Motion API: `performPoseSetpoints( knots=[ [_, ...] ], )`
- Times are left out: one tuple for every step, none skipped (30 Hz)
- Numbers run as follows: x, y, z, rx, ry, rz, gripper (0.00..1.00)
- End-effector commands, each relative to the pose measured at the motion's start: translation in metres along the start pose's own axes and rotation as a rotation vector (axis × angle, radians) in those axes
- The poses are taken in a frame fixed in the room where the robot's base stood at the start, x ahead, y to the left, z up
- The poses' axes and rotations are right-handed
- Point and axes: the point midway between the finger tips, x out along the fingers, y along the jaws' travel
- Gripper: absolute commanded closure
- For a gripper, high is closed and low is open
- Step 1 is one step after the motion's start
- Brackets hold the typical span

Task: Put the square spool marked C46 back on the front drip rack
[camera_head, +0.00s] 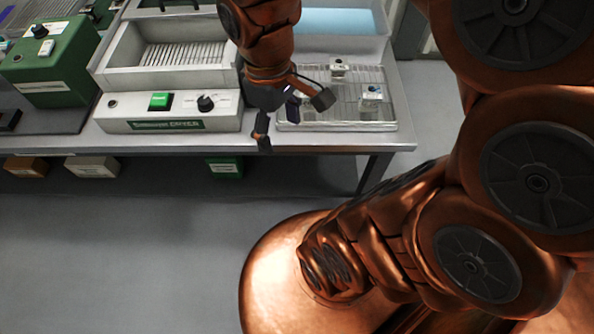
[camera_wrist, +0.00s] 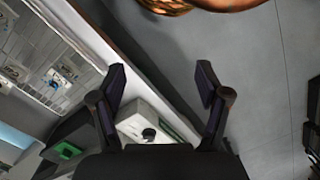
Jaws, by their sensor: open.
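My gripper (camera_head: 292,116) hangs over the front edge of the bench, beside the left end of a wire rack. Its fingers are open, and nothing is between them in the wrist view (camera_wrist: 162,82). The wire drip rack (camera_head: 325,119) lies on a tray at the right end of the bench and shows in the wrist view (camera_wrist: 48,42) at upper left. Two small pale, squarish pieces stand on it: one toward the back (camera_head: 338,69) and one at the right (camera_head: 371,98) with a blue top. Their markings are too small to read, so I cannot tell which is C46.
A grey machine (camera_head: 187,125) with a green button and black knob stands left of the gripper. A green box (camera_head: 52,62) stands farther left. A light-blue basin (camera_head: 336,22) is behind the rack. Small boxes (camera_head: 92,166) sit under the bench. The floor in front is clear.

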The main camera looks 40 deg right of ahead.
Motion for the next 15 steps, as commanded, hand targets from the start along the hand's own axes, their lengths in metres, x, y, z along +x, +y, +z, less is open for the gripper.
performPoseSetpoints(
  knots=[
    [0.008,-0.012,0.015,0.056,-0.011,0.002,0.25],
    [0.012,-0.018,0.022,0.093,-0.018,0.002,0.25],
    [0.019,-0.025,0.031,0.141,-0.029,0.001,0.25],
    [0.023,-0.029,0.037,0.173,-0.033,0.001,0.25],
    [0.026,-0.033,0.042,0.203,-0.035,0.0,0.25],
    [0.03,-0.037,0.049,0.239,-0.04,0.0,0.25],
    [0.033,-0.039,0.053,0.262,-0.045,0.0,0.25],
    [0.036,-0.041,0.057,0.283,-0.049,-0.001,0.25],
    [0.038,-0.043,0.06,0.304,-0.052,-0.002,0.25],
    [0.04,-0.044,0.062,0.316,-0.054,-0.002,0.25],
    [0.041,-0.045,0.063,0.325,-0.055,-0.002,0.25],
    [0.041,-0.046,0.064,0.333,-0.055,-0.002,0.25],
    [0.042,-0.046,0.065,0.337,-0.055,-0.003,0.25],
    [0.042,-0.046,0.065,0.338,-0.055,-0.003,0.25],
    [0.042,-0.046,0.065,0.339,-0.055,-0.003,0.25]
  ],
)
